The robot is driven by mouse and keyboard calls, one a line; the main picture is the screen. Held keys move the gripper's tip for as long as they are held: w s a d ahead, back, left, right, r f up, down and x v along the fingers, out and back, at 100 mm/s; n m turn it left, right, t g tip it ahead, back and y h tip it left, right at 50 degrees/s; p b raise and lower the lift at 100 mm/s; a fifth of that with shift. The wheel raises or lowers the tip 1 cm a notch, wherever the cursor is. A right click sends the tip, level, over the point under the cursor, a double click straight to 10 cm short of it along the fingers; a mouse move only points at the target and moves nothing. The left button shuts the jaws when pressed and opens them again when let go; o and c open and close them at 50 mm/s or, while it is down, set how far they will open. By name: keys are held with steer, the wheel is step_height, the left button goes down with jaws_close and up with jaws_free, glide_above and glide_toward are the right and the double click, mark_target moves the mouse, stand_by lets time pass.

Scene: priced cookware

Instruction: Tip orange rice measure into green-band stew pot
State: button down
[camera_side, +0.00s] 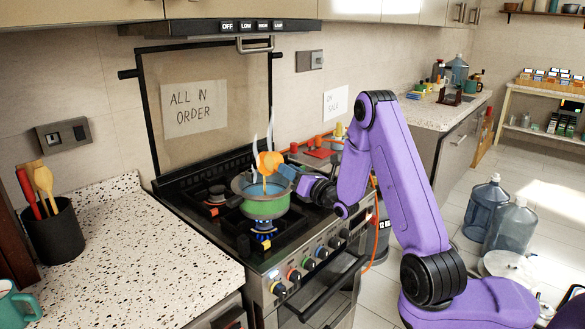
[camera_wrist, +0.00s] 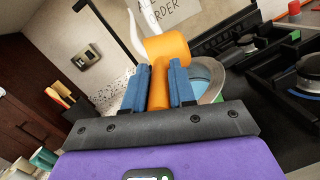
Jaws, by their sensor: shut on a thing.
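The orange rice measure (camera_side: 267,163) is held above the stew pot, tilted over it. A thin stream shows between the measure and the pot in the side view. The green-band stew pot (camera_side: 265,207) stands on a burner with a blue flame under it. My gripper (camera_side: 287,173) is above the pot's right side, its blue fingers shut on the measure. In the wrist view the measure (camera_wrist: 167,47) sits at and beyond the fingertips (camera_wrist: 160,85), and the pot (camera_wrist: 208,80) is partly hidden behind the fingers. The measure's inside is hidden.
Pale steam (camera_side: 270,128) rises by the measure. The range hood (camera_side: 220,27) hangs above the stove. A speckled counter (camera_side: 130,240) with a black utensil holder (camera_side: 53,230) is at left. Red items (camera_side: 320,152) lie behind the stove's right side.

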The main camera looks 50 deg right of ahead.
steer(key=shift+a+f+n+y, duration=0.15)
steer(key=shift+f+n, duration=0.05)
steer(key=shift+n, duration=0.35)
steer(key=shift+a+f+n+y, duration=0.1)
steer(key=shift+f+n+y, duration=0.1)
steer(key=shift+n, duration=0.35)
steer(key=shift+a+n+t, duration=0.25)
steer(key=shift+n+t, duration=0.05)
steer(key=shift+n, duration=0.7)
steer(key=shift+w+a, duration=0.1)
steer(key=shift+a, duration=0.1)
steer(key=shift+n, duration=0.3)
steer(key=shift+n+y, duration=0.3)
steer(key=shift+y, duration=0.05)
